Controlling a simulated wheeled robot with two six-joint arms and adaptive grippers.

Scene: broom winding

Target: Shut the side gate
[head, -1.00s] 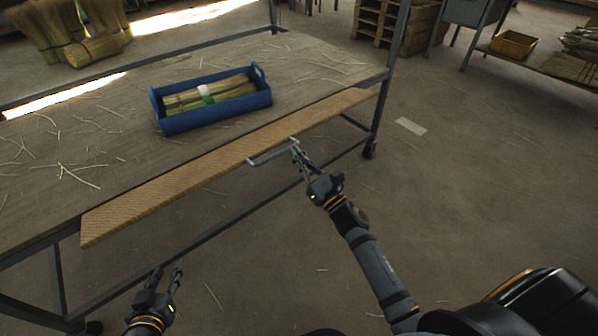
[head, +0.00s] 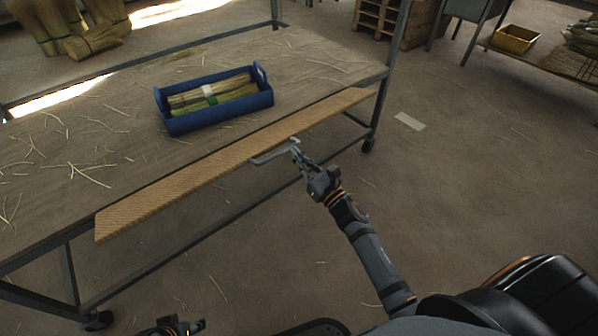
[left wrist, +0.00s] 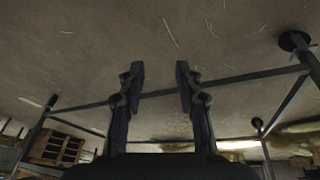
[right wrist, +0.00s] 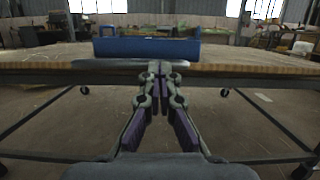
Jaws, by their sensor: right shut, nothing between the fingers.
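The side gate (head: 225,168) is a long tan, ribbed panel folded outward along the near edge of the cart top (head: 130,150). It looks about level with the top, and its edge also shows in the right wrist view (right wrist: 250,69). A grey bar handle (head: 268,157) sits on its outer edge. My right gripper (head: 297,152) is shut and empty, its tips at the handle's right end; whether they touch it I cannot tell. My left gripper (left wrist: 160,75) is open and empty, low and apart from the gate, mostly cut off at the bottom of the head view.
A blue tray (head: 215,119) holding straw bundles stands on the cart top, behind the gate. Loose straw lies around it. The cart has metal posts (head: 388,70) and wheels (head: 368,145). A yellow bin (head: 516,39) stands far right.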

